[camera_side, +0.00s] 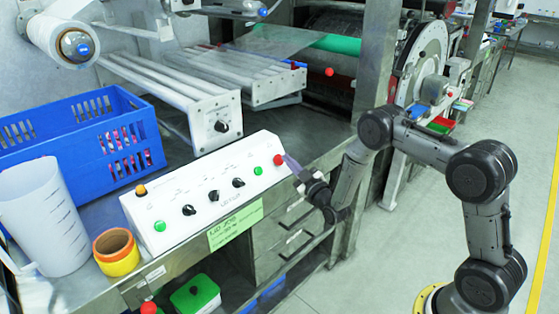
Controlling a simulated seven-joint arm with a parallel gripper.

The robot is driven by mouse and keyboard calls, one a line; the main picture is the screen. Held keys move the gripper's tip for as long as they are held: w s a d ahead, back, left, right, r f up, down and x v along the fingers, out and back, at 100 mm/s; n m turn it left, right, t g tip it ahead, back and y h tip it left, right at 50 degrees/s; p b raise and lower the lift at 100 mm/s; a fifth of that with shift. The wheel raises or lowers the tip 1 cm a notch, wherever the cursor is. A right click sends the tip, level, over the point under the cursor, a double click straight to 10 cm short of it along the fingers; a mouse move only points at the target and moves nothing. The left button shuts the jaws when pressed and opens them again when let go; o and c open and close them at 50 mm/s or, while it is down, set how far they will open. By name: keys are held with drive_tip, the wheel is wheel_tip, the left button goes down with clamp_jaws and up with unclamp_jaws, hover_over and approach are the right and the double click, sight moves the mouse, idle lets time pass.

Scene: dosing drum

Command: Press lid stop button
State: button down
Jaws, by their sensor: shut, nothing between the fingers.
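A white sloped control panel (205,190) stands on the bench. A red button (278,160) sits at its right end, beside a green button (258,170). Another green button (160,226) and an orange one (141,190) are at its left end, with several black knobs between. The panel lettering is too small to tell which button is the lid stop. My gripper (290,162) is shut and empty, its tips just right of the red button. I cannot tell whether they touch it.
A blue crate (75,130), a clear jug (45,215) and a yellow-orange tape roll (116,252) stand left of the panel. A roller machine (225,80) is behind it. More red knobs show on the machine (329,71) and at the bottom (149,308). Floor at right is clear.

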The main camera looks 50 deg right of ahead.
drive_tip(key=shift+s+r, duration=0.75)
drive_tip(key=shift+s, duration=0.3)
drive_tip(key=shift+s+r, duration=0.7)
drive_tip(key=shift+s, duration=0.3)
drive_tip(key=a+r+t, duration=0.2)
drive_tip(key=r, duration=0.8)
drive_tip(key=a+r+t, duration=0.1)
drive_tip(key=a+r, duration=0.1)
drive_tip(key=r, duration=0.8)
drive_tip(key=s+a+r+g+y, duration=0.1)
drive_tip(key=s+a+r+y, duration=0.15)
drive_tip(key=r, duration=0.35)
drive_tip(key=s+a+r+g+y, duration=0.1)
drive_tip(key=s+a+r, duration=0.15)
drive_tip(key=r, duration=0.35)
drive_tip(key=s+a+f+g, duration=0.2)
drive_tip(key=s+f+g, duration=0.15)
drive_tip(key=s, duration=0.85)
drive_tip(key=s+f+m+g, duration=0.3)
drive_tip(key=s+f+g, duration=0.8)
drive_tip(key=s+f, duration=0.4)
drive_tip(key=s+y, duration=0.1)
drive_tip(key=s, duration=0.2)
drive_tip(key=shift+s+a+f, duration=0.2)
drive_tip(key=shift+a+f, duration=0.1)
drive_tip(key=shift+a, duration=0.05)
